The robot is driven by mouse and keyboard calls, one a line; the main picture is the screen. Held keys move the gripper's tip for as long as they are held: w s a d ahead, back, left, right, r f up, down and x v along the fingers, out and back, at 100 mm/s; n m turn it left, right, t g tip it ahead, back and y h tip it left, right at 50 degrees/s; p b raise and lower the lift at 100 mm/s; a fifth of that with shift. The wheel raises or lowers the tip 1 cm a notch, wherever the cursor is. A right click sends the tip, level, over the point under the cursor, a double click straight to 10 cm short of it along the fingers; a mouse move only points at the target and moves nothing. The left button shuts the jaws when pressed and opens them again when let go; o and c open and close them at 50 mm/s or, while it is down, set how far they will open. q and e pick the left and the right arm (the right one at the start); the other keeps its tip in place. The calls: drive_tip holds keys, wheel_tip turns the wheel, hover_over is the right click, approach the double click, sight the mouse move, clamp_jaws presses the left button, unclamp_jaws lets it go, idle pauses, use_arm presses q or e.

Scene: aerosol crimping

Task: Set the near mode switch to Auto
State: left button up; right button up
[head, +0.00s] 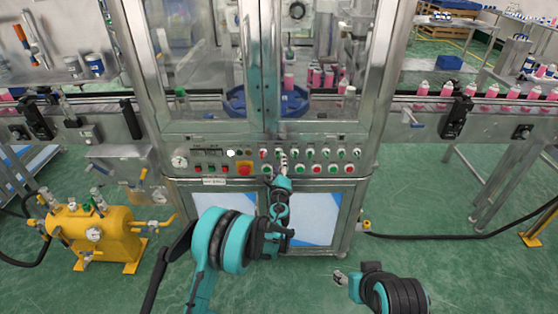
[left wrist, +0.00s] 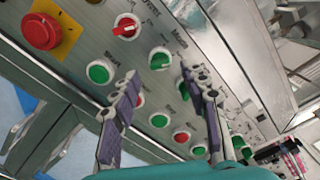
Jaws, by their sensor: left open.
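The control panel (left wrist: 85,52) has a row of rotary knobs above a row of round push buttons. In the left wrist view, a green knob (left wrist: 160,60) lies just ahead of and between my left fingertips; its small label is too slanted to read surely. A red knob (left wrist: 127,27) sits beside it, toward the top. My left gripper (head: 283,160) is open in front of the panel and empty, its fingers (left wrist: 160,80) spread apart and not clearly touching a knob. In the head view it hides part of the panel. My right gripper (head: 341,277) is low, away from the panel.
A large red emergency button (left wrist: 40,32) on a yellow plate is near the knobs, also seen in the head view (head: 245,169). Green and red push buttons (left wrist: 101,72) lie close to the left fingers. Glass doors (head: 200,70) rise above the panel.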

use_arm(q)
drive_tip(key=s, duration=0.8)
drive_tip(key=s+a+r+n+g+y, duration=0.2)
drive_tip(key=s+a+r+n+g, duration=0.1)
drive_tip(key=s+a+r+n, duration=0.5)
drive_tip(key=s+a+r+n+g+y, duration=0.25)
drive_tip(key=s+a+n, duration=0.35)
drive_tip(key=a, duration=0.4)
drive_tip(key=s+f+n+g+h, duration=0.2)
drive_tip(key=s+n, duration=0.3)
drive_tip(key=s, duration=0.7)
drive_tip(key=s+f+n+g+h, duration=0.2)
drive_tip(key=s+n, duration=0.3)
drive_tip(key=s, duration=0.8)
drive_tip(key=shift+s+f+g, duration=0.3)
drive_tip(key=shift+f+g, duration=0.1)
drive_tip(key=shift+g, duration=0.35)
